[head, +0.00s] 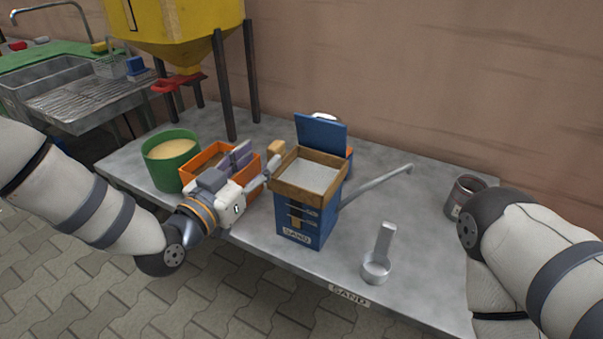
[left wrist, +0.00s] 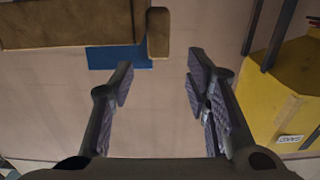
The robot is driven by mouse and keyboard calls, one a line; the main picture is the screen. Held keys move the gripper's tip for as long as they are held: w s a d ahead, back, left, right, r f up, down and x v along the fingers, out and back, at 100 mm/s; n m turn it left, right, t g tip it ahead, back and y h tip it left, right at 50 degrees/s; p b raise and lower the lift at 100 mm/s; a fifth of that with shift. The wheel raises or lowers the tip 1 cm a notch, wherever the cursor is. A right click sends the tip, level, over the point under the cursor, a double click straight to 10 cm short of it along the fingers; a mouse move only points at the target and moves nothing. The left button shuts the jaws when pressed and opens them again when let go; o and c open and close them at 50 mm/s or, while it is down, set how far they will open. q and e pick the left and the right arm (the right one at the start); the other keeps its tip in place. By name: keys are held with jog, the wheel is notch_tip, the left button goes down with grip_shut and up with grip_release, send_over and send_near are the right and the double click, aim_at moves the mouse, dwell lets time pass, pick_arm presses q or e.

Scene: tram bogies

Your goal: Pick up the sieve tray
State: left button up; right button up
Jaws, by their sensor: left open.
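The sieve tray (head: 308,176) is a square wooden frame with a pale mesh, resting on top of a blue box (head: 296,222) labelled SAND. A small wooden block, seemingly its handle (head: 276,149), sticks out at its left. My left gripper (head: 256,164) is open and empty just left of the tray. In the left wrist view the tray's wooden side (left wrist: 70,24) fills the upper left, and the handle (left wrist: 158,32) shows ahead of the gap between the open fingertips (left wrist: 160,75), apart from them. My right arm enters at the right; its gripper is out of view.
An orange bin (head: 207,160) and a green tub (head: 171,157) stand left of the box, close to my left gripper. A blue lid (head: 321,132) stands up behind the tray. A metal scoop (head: 377,265) and a dark can (head: 463,193) are on the table's right.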

aim_at(270, 151)
pick_arm(q)
jog(key=x, duration=0.6)
jog(key=shift+w+d+f+b, duration=0.2)
jog(key=shift+w+d+b, duration=0.05)
jog(key=shift+b, duration=0.05)
grip_shut()
